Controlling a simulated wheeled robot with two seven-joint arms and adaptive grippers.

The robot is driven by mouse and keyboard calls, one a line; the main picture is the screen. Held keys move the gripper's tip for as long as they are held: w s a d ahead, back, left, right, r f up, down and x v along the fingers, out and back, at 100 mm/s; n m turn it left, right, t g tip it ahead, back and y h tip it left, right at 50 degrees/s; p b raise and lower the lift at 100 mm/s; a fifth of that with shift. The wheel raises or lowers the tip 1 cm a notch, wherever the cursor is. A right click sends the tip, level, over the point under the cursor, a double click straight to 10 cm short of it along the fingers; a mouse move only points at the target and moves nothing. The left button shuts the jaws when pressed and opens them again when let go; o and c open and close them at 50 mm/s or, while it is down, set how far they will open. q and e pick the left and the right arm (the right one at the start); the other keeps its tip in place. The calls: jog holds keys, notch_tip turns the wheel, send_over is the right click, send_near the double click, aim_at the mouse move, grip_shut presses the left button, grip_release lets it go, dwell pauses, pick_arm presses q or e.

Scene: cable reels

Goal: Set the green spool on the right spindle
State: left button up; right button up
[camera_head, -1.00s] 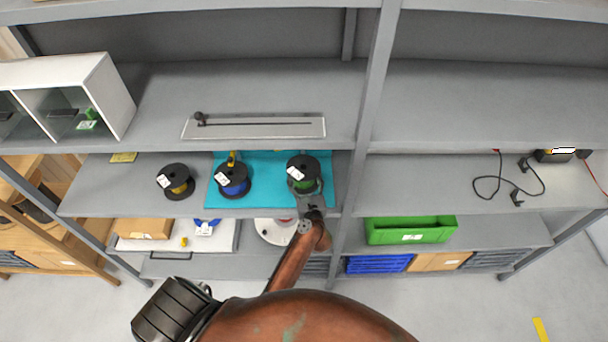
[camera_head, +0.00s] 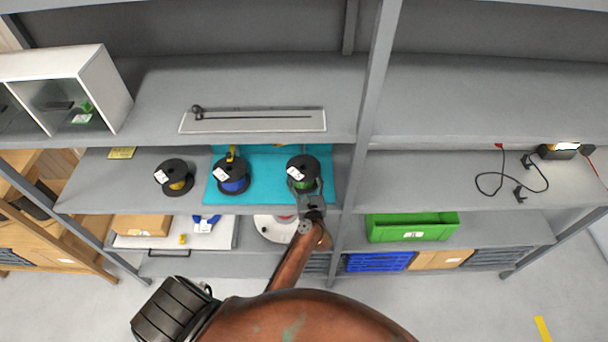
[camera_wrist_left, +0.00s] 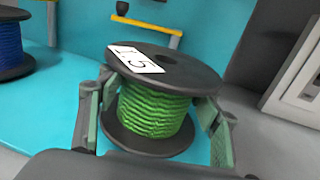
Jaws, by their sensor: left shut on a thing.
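I cannot make out the right spindle. My right gripper is not in view.
A blue spool (camera_head: 234,185) stands left on the mat, with a yellow-handled thing (camera_head: 231,153) behind it. A yellow spool (camera_head: 176,185) stands farther left. A shelf upright (camera_head: 352,180) is close on the right.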

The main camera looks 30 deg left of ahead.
pick_arm(q)
jog(key=o, duration=1.5)
jog(key=shift+r, duration=0.15)
jog(key=o, duration=0.4)
jog(key=shift+f, duration=0.2)
jog(key=shift+o, duration=0.9)
jog(key=o, duration=0.4)
jog(key=shift+r, duration=0.1)
jog(key=shift+s, duration=0.1)
